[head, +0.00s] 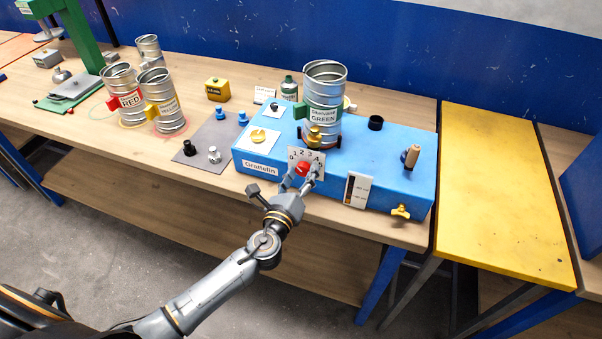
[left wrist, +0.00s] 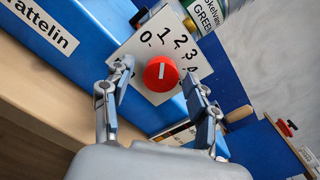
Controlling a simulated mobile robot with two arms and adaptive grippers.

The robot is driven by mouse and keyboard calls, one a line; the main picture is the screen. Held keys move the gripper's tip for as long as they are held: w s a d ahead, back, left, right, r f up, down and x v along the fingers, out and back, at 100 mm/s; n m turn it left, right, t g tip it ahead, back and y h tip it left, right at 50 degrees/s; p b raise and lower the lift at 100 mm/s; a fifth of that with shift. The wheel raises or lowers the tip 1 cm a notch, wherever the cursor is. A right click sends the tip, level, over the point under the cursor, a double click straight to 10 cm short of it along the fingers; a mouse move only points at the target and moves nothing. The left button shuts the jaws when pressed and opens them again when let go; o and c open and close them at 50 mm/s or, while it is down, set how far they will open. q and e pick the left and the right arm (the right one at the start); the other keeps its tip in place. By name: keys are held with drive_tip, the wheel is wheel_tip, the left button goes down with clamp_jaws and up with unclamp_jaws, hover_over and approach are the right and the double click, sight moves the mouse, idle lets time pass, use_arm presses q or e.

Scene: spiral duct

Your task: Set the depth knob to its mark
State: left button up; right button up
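The depth knob is a red round knob with a white line (left wrist: 161,73), set on a white dial plate with numbers from 0 upward (left wrist: 150,45). In the head view the red knob (head: 303,169) is on the front of the blue Grattelin machine (head: 262,168). My left gripper (head: 304,178) is at the knob. In the left wrist view its two fingers (left wrist: 160,100) stand apart on either side of the knob, with visible gaps. The white line seems to point between the numbers; which mark is meant I cannot tell. My right gripper is not in view.
A metal duct can labelled GREEN (head: 324,95) stands on the machine above the dial. A scale card (head: 357,190) and a yellow wing handle (head: 400,212) are right of it. Cans labelled RED (head: 125,98) and yellow (head: 162,105) stand left. A yellow table (head: 500,190) is clear.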

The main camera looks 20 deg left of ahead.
use_arm(q)
drive_tip(key=s, duration=1.2)
drive_tip(key=shift+a, duration=0.2)
drive_tip(key=s+a+f+n+g+y+b, duration=0.1)
drive_tip(key=s+a+f+n+g, duration=0.2)
drive_tip(key=f, duration=0.9)
drive_tip(key=s+a+f+n+g+b, duration=0.1)
drive_tip(key=s+a+f+n+g, duration=0.25)
drive_tip(key=f, duration=0.95)
drive_tip(key=s+a+f+n+g+y+b, duration=0.1)
drive_tip(key=s+f+n+g, duration=0.4)
drive_tip(key=f, duration=0.7)
drive_tip(key=s+f+n+g+b, duration=0.1)
drive_tip(key=s+f+n, duration=0.4)
drive_tip(key=s, duration=0.4)
drive_tip(key=s+d+f+n+g+h+b, duration=0.1)
drive_tip(key=s+f+n+g, duration=0.1)
drive_tip(key=s+f+n, duration=0.3)
drive_tip(key=s+f+n+g, duration=0.2)
drive_tip(key=s+f+n, duration=0.3)
drive_tip(key=s+f, duration=0.4)
drive_tip(key=s, duration=0.4)
drive_tip(key=shift+d+n+b, duration=0.3)
drive_tip(key=shift+n+b, duration=0.05)
drive_tip(key=shift+b, duration=0.05)
